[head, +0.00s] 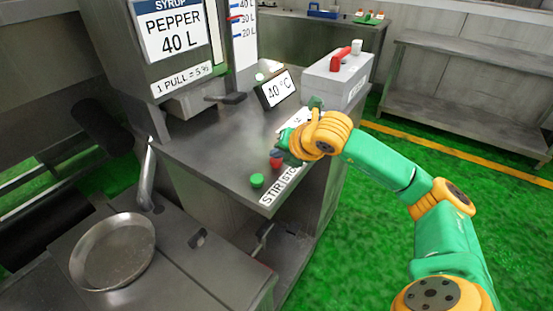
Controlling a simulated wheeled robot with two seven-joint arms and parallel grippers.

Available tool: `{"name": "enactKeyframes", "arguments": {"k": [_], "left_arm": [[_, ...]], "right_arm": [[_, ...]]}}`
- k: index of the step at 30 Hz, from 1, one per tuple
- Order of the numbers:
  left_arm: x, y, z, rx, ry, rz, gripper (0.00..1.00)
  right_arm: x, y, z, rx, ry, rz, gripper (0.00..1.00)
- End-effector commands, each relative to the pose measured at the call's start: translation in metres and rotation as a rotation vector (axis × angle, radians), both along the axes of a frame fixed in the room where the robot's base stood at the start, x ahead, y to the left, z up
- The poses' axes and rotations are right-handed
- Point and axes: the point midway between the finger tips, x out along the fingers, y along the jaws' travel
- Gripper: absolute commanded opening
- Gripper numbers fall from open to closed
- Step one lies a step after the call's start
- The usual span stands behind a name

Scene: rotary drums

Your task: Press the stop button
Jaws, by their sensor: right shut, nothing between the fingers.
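My right gripper (285,149) is shut and empty, just above and behind the red button. The fingertips are small and partly hidden, so I cannot tell whether they touch it. My left gripper is not in view.
A syrup machine labelled "PEPPER 40 L" (175,33) is at the left. A round metal pan (113,252) is at the lower left.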

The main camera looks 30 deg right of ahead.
Motion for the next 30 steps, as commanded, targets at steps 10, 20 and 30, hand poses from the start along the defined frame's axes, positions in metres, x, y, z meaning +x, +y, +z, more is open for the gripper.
{"name": "enactKeyframes", "arguments": {"k": [10, 20, 30], "left_arm": [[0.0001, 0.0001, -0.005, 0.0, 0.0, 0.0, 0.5], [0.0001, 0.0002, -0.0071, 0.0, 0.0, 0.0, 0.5], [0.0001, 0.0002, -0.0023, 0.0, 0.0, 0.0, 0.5]], "right_arm": [[-0.0002, 0.0002, -0.0045, 0.001, 0.001, 0.001, 0.0], [-0.0002, 0.0003, -0.0063, 0.001, 0.002, 0.001, 0.0], [0.0, 0.0004, 0.0001, 0.001, 0.001, 0.001, 0.0]]}}
